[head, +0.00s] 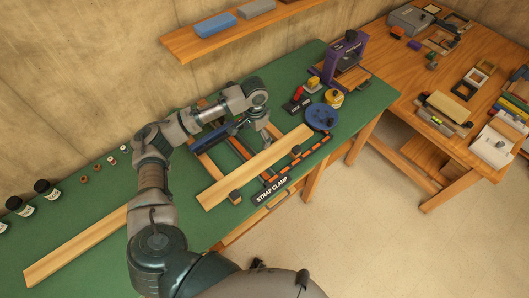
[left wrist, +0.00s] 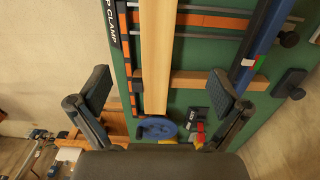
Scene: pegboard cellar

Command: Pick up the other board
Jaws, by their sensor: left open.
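One pale wooden board (head: 255,167) lies across the strap clamp frame on the green bench. The same board (left wrist: 157,50) runs between my fingers in the left wrist view, with a gap on either side. A second pale board (head: 75,248) lies on the bench at the left, partly hidden by my arm. My left gripper (head: 272,134) is open and empty over the far side of the clamp-frame board; it also shows in the left wrist view (left wrist: 160,97). Finger height above the board is hard to judge. My right gripper is not in view.
The strap clamp's black label (head: 271,191) is at the bench's front edge. A blue disc (head: 322,117), a red-handled tool (head: 297,99) and a purple machine (head: 347,55) stand beyond the board. Dark jars (head: 46,189) stand at left. A wooden shelf (head: 225,40) overhangs the back.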

